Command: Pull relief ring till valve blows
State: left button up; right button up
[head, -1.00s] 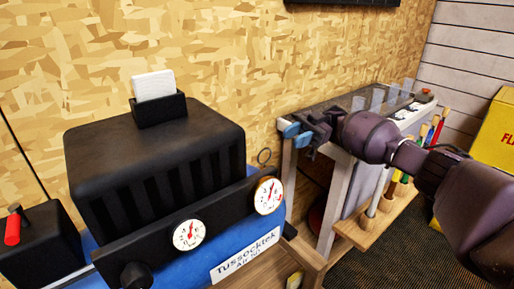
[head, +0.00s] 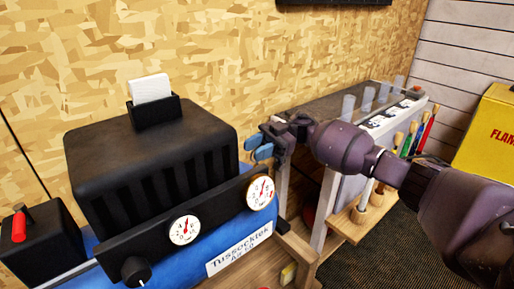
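My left gripper is out of view.
A black knob (head: 136,271) is on the panel's lower left. A black box with a red lever (head: 19,226) stands at far left. A holder with white cards (head: 151,89) sits on top. A workbench (head: 335,105) with tools stands behind my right arm; a yellow box (head: 487,135) is at right.

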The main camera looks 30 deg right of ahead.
jog(key=shift+a, duration=0.1)
grip_shut()
jog(key=shift+r+p, duration=0.35)
jog(key=shift+r, duration=0.55)
jog(key=shift+f, duration=0.1)
grip_release()
jog(key=shift+w+f, duration=0.1)
